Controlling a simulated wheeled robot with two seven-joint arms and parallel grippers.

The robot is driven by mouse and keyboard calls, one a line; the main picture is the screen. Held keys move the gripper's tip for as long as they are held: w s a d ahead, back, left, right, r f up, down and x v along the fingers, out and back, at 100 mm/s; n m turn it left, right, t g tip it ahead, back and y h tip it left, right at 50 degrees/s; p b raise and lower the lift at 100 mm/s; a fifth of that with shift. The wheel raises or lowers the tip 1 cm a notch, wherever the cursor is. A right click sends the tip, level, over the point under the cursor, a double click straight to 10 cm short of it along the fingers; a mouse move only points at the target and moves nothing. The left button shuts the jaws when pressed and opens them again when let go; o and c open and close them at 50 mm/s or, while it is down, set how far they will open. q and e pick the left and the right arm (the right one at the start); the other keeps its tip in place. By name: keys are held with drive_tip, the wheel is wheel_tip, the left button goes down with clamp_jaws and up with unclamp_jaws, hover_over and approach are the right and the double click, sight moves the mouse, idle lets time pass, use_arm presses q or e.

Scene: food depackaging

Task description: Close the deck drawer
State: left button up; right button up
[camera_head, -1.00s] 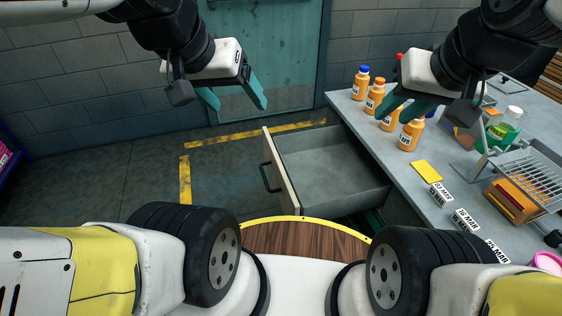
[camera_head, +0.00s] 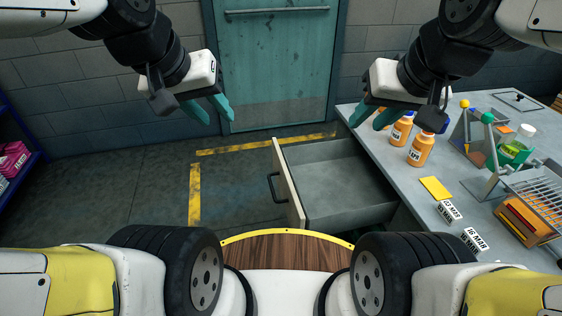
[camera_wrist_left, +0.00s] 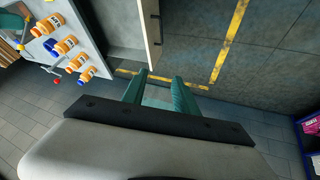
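The deck drawer (camera_head: 345,185) is pulled out from the grey deck, empty, with its pale front panel (camera_head: 289,185) facing left. A dark handle (camera_head: 274,188) is on that front. The drawer (camera_wrist_left: 121,23) also shows at the top of the left wrist view. My left gripper (camera_head: 214,109) is open and empty, in the air to the upper left of the drawer front, clear of the handle. My right gripper (camera_head: 370,117) is open and empty, over the far edge of the deck beside the bottles.
The deck (camera_head: 413,192) carries orange bottles (camera_head: 420,150), a yellow card (camera_head: 435,188), label blocks and a wire rack (camera_head: 541,190). The floor (camera_head: 140,190) left of the drawer is clear. A teal door (camera_head: 275,70) stands behind, a shelf at far left.

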use_arm(q)
drive_tip(key=w+n, duration=0.1)
drive_tip(key=w+f+n, duration=0.1)
drive_tip(key=w, duration=0.1)
drive_tip(key=w+n+g, duration=0.1)
drive_tip(key=w, duration=0.1)
drive_tip(key=shift+d+f+h, duration=0.3)
drive_tip(key=shift+d+f, duration=0.05)
drive_tip(key=shift+f, duration=0.05)
clamp_jaws()
drive_tip(key=w+f+n+g+h, duration=0.1)
drive_tip(key=w+f+n+g, duration=0.1)
drive_tip(key=w+f+n, duration=0.85)
drive_tip(key=w+f+n+g, duration=0.2)
drive_tip(key=w+f+n, duration=0.55)
drive_tip(key=f, duration=0.65)
drive_tip(key=w+d+f, duration=0.2)
drive_tip(key=d+f, duration=0.5)
drive_tip(key=f, duration=0.2)
drive_tip(key=shift+w+f, duration=0.15)
drive_tip(key=shift+f, duration=0.1)
